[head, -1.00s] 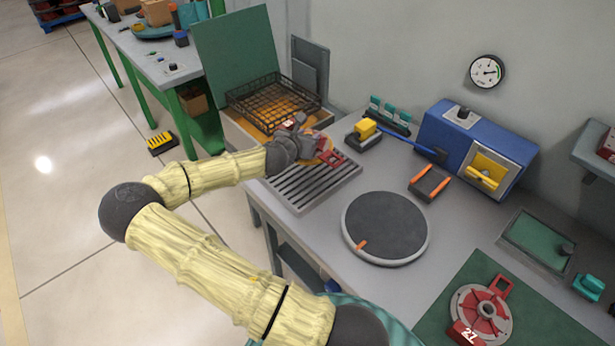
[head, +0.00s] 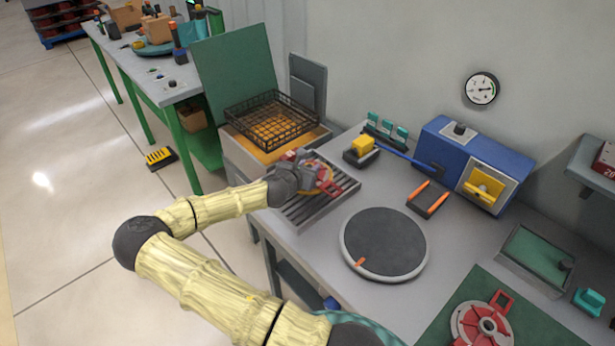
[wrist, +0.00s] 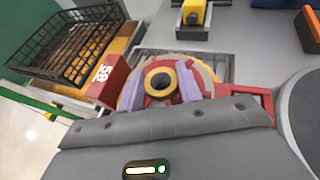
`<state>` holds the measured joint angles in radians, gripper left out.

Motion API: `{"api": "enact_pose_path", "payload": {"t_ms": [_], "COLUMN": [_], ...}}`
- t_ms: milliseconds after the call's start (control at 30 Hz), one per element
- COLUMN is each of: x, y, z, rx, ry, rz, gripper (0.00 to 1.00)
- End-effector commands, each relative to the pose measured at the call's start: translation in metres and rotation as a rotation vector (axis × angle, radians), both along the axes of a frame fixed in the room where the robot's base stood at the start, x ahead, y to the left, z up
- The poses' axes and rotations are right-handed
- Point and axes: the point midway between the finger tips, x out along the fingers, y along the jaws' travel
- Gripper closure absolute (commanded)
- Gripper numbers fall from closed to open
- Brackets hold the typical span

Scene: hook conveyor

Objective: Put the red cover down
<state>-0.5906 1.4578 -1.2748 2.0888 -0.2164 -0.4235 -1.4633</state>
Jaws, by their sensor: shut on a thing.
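My gripper (head: 314,178) is shut on a red cover (head: 327,187) over the slatted grey rack (head: 345,190). In the wrist view, the cover (wrist: 213,82) lies between two lavender fingers (wrist: 161,84), which grip around its round hub. A red block with white digits sticks out on its left, and a red loop handle on its right. I cannot tell whether the cover touches the slats. Another red cover (head: 466,330), with a loop handle, lies on the green mat (head: 425,335) at lower right and is cut off by the frame.
A black wire basket (head: 310,119) stands behind the rack by an upright green panel (head: 235,70). A round dark turntable (head: 385,240) lies to the right.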

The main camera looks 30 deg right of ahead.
Motion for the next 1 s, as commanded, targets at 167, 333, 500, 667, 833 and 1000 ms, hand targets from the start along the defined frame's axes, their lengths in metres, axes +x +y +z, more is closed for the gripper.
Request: {"api": "enact_pose_path", "payload": {"t_ms": [167,333,500,667,833,1000], "x": [0.001,0.0,0.0,0.0,0.0,0.0], "y": [-0.001,0.0,-0.001,-0.001,0.0,0.0], "z": [0.002,-0.001,-0.02,-0.037,-0.04,-0.042], "rx": [-0.001,-0.002,-0.003,-0.002,-0.001,0.0], "ry": [-0.006,-0.004,-0.001,-0.002,-0.006,-0.001], "rz": [-0.001,-0.001,0.0,0.0,-0.001,0.0], "gripper": [1.0,1.0,1.0,1.0,1.0,0.51]}}
